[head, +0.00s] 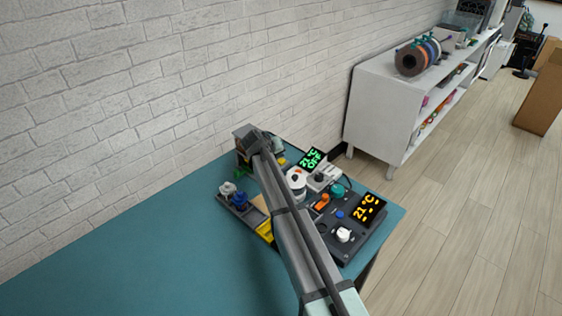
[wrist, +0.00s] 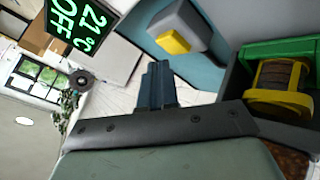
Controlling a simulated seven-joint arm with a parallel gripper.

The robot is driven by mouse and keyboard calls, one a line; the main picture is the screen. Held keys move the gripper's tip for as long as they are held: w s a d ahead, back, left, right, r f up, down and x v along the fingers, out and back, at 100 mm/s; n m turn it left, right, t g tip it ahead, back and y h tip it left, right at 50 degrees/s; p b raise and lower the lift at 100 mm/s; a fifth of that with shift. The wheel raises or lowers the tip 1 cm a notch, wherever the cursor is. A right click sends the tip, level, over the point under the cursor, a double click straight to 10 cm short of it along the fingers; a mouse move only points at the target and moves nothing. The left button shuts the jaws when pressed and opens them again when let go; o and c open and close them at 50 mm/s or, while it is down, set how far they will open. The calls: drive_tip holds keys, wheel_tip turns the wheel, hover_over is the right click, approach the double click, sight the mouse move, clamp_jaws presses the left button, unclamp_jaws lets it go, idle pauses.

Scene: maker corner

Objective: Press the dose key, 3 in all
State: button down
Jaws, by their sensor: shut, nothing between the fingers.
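My gripper (wrist: 157,68) is shut and empty, its dark fingertips together in the wrist view. A yellow key (wrist: 174,42) on a grey housing (wrist: 190,25) shows just beyond the fingertips, apart from them in the picture. No label on it is readable, so I cannot tell for certain that it is the dose key. In the head view a small yellow patch (head: 282,162) shows beside my arm's end, which hides most of that spot and the fingers. A black display (wrist: 80,22) with green digits reads 21 °C OFF; it also shows in the head view (head: 313,159).
A dark bin with a green part and a yellow-flanged spool (wrist: 282,85) is at right in the wrist view. A dark console (head: 352,246) with knobs and an orange display (head: 369,208) stands right of my arm. The teal table's (head: 130,255) left side is clear.

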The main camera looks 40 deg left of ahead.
drive_tip(key=shift+f, duration=0.25)
idle(0.7)
drive_tip(key=shift+f, duration=0.2)
drive_tip(key=shift+f, duration=0.5)
idle(0.9)
drive_tip(key=shift+r, duration=0.95)
drive_tip(key=shift+r, duration=2.5)
idle(1.0)
drive_tip(key=shift+r, duration=1.9)
